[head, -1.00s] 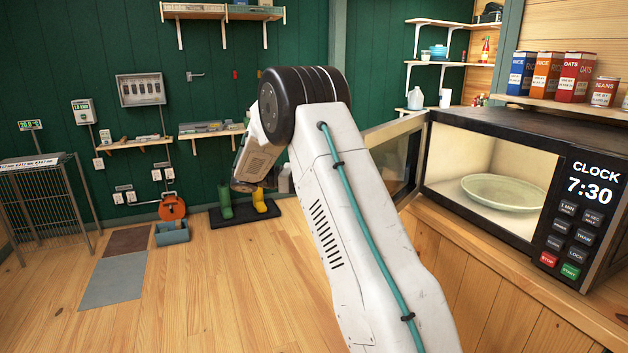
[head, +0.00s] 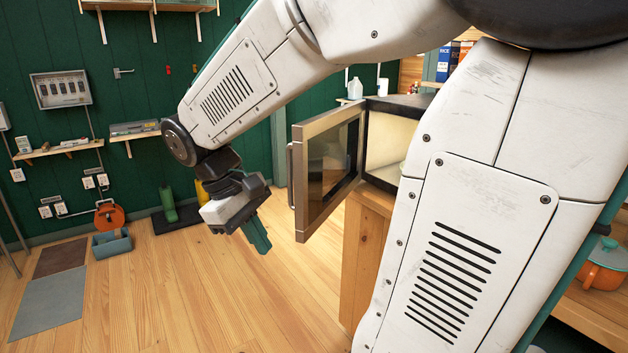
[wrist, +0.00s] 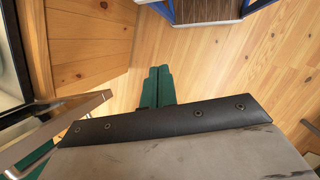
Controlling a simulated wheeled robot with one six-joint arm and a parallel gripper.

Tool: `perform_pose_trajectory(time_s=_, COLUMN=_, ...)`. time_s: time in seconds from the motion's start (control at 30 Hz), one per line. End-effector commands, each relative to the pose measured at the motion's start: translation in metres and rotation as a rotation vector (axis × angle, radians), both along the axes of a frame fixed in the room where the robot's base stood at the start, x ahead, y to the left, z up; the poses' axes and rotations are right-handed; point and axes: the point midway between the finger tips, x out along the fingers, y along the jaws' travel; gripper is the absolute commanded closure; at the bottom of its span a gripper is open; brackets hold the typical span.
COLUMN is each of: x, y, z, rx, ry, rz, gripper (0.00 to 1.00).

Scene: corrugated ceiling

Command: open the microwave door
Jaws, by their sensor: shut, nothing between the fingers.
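The microwave (head: 405,104) stands on a wooden cabinet, largely hidden behind my arm in the head view. Its door (head: 328,170) is open, swung well out to the left, with its glass pane and bright interior opening in sight. The door's vertical handle (head: 291,176) is on its outer left edge. My gripper (head: 261,242) is left of the door, apart from the handle, pointing down toward the floor. Its teal fingers are together and empty, and they also show in the wrist view (wrist: 157,84). In the wrist view the door's metal edge (wrist: 75,116) is at the left.
The wooden cabinet (head: 364,255) is below the microwave. An orange pot (head: 600,268) sits on a low shelf at right. Green and yellow boots stand on a black mat (head: 180,219) by the back wall.

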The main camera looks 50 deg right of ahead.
Motion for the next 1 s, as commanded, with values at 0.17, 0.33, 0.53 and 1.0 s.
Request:
perform_pose_trajectory(time_s=0.17, x=-0.033, y=0.03, z=0.003, rx=0.076, ry=-0.15, rz=-0.063, gripper=1.0)
perform_pose_trajectory(time_s=0.33, x=-0.052, y=0.046, z=0.003, rx=0.125, ry=-0.24, rz=-0.106, gripper=1.0)
perform_pose_trajectory(time_s=0.53, x=-0.068, y=0.055, z=0.004, rx=0.176, ry=-0.33, rz=-0.162, gripper=1.0)
perform_pose_trajectory(time_s=1.0, x=-0.055, y=0.012, z=0.026, rx=0.237, ry=-0.419, rz=-0.328, gripper=1.0)
